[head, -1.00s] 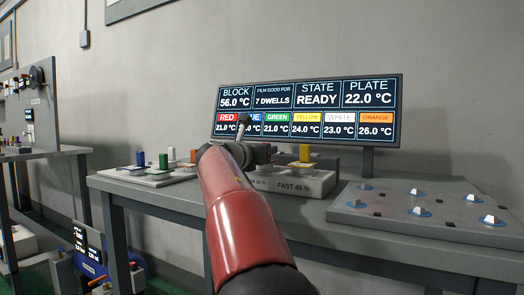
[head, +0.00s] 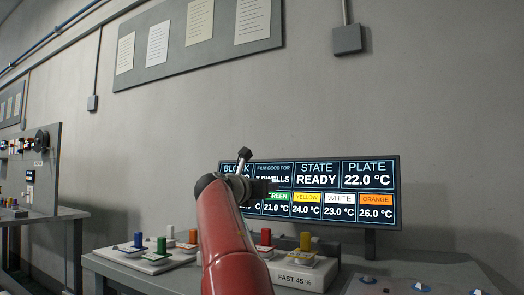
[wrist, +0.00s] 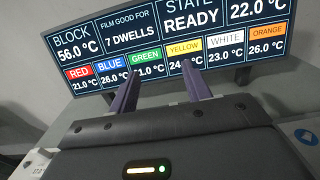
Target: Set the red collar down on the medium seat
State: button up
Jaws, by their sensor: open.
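A red-topped piece (head: 265,237), which looks like the red collar, stands upright at the light heating block (head: 296,279), left of a yellow-topped piece (head: 305,241). My arm hides the block's left part, so I cannot tell which seat the red piece is on. Only the "FAST 45 %" label is readable; no medium seat label shows. My gripper (head: 268,188) is raised above the block, in front of the display. In the wrist view its two purple fingers (wrist: 160,90) are apart with nothing between them. The red piece is not visible there.
The display (head: 345,192) stands behind the block. A white tray (head: 150,263) with blue, green, white and orange pieces is at the left. A panel with blue-based knobs (head: 420,287) is at the right.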

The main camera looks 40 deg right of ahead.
notch_tip(320, 180, up, 7)
jog(key=shift+f+p, duration=0.2)
jog(key=shift+p, duration=0.15)
dwell(0.6)
